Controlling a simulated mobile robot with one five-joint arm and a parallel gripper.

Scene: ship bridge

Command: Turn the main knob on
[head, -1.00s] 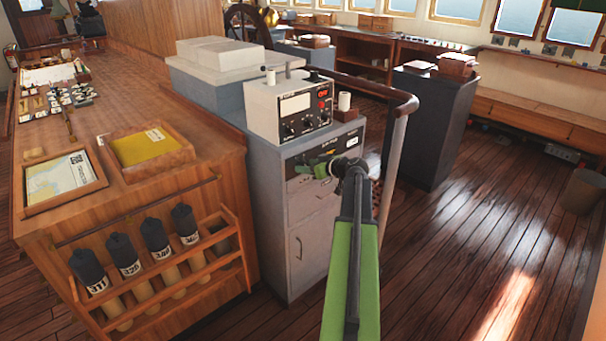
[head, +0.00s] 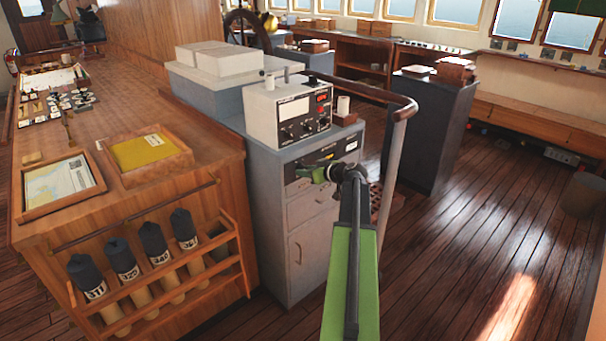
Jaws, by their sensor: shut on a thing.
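The grey cabinet (head: 312,240) stands in the middle of the head view with a dark control panel (head: 327,156) across its upper front. My gripper (head: 304,172) is at the left part of this panel, at the end of my green arm. It is shut on the main knob there. The knob itself is hidden behind the jaws, so its angle cannot be told. A light box with dials and a red display (head: 293,115) sits on top of the cabinet.
A wooden chart counter (head: 190,190) with a rack of dark-capped tubes (head: 150,245) stands left of the cabinet. A curved handrail (head: 398,130) rises close to my arm on the right. Open wooden floor (head: 470,260) lies further right.

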